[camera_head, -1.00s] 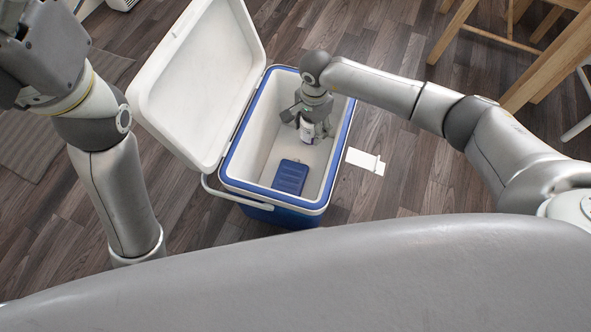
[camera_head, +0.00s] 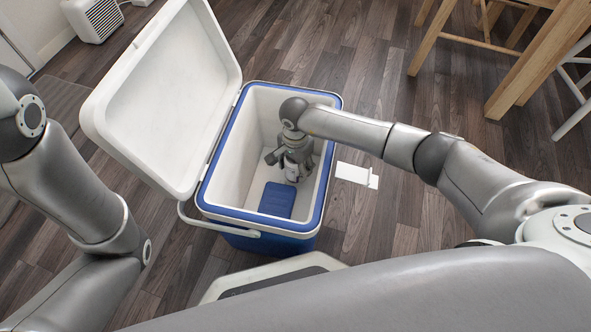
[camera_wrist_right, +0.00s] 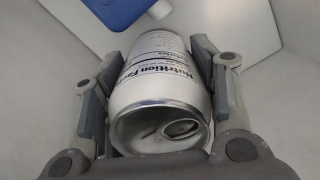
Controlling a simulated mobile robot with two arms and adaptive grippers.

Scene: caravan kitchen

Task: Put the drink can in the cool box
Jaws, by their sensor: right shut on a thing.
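The cool box (camera_head: 328,110) stands open on the floor, blue outside and white inside. Its white lid (camera_head: 165,95) is swung up on the left. My right gripper (camera_head: 293,174) is down inside the box. In the right wrist view its fingers are shut on a silver and white drink can (camera_wrist_right: 158,85), one on each side, with the can's top toward the camera. In the head view the can is mostly hidden by the gripper. I cannot tell whether the can touches the box floor. My left arm shows at the left; its gripper is out of view.
A blue ice pack (camera_head: 276,200) lies on the box floor near the gripper. The box handle (camera_head: 222,226) hangs at the near side. A white card-like object (camera_head: 356,175) lies right of the box. A wooden table (camera_head: 535,75) stands at upper right.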

